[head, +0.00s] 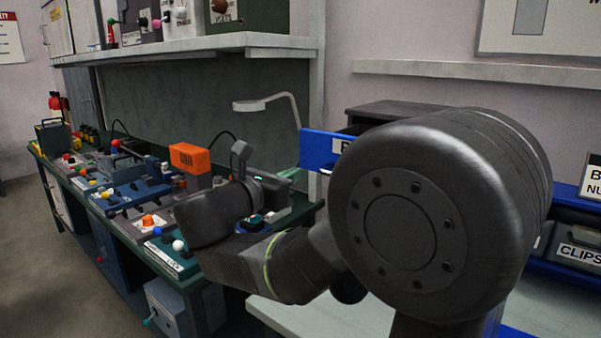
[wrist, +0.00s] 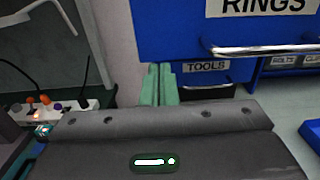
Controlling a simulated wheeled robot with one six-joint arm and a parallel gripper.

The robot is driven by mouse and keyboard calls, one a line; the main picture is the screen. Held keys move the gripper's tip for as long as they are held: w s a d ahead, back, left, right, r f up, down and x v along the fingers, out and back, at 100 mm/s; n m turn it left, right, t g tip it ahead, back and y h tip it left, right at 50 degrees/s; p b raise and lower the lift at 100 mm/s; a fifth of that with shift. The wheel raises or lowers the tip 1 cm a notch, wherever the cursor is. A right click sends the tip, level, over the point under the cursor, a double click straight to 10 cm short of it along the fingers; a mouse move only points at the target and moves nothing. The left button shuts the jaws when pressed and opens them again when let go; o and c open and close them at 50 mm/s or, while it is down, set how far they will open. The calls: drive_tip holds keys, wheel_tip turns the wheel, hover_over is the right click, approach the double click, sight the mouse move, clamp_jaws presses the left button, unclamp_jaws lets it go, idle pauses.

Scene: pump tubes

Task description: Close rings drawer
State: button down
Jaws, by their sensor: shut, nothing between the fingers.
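The blue rings drawer (wrist: 165,35) fills the upper right of the wrist view, with a white RINGS label (wrist: 262,6) and a metal handle bar (wrist: 262,48). In the head view, the end of a blue drawer (head: 318,150) juts out from the dark cabinet; my arm hides the rest of it. My gripper's greenish fingers (wrist: 159,84) are shut and empty. In the wrist view they appear just below the drawer's lower left edge; I cannot tell if they touch it. In the head view my gripper (head: 291,174) is mostly behind my arm.
A TOOLS drawer (wrist: 206,68) and smaller labelled drawers (wrist: 286,60) lie below and behind the rings drawer. A blue tray edge (wrist: 311,132) is at lower right. A workbench with several control boxes, an orange box (head: 190,158) and a lamp (head: 265,104) stand left.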

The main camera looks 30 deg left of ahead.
sight(309, 167)
drive_tip(key=shift+w+d, duration=0.1)
drive_tip(key=shift+w, duration=1.55)
drive_tip(key=w, duration=0.5)
drive_tip(key=w+d+p, duration=0.1)
drive_tip(key=w, duration=1)
drive_tip(key=shift+w+d+p, duration=0.15)
drive_tip(key=shift+w+p, duration=0.15)
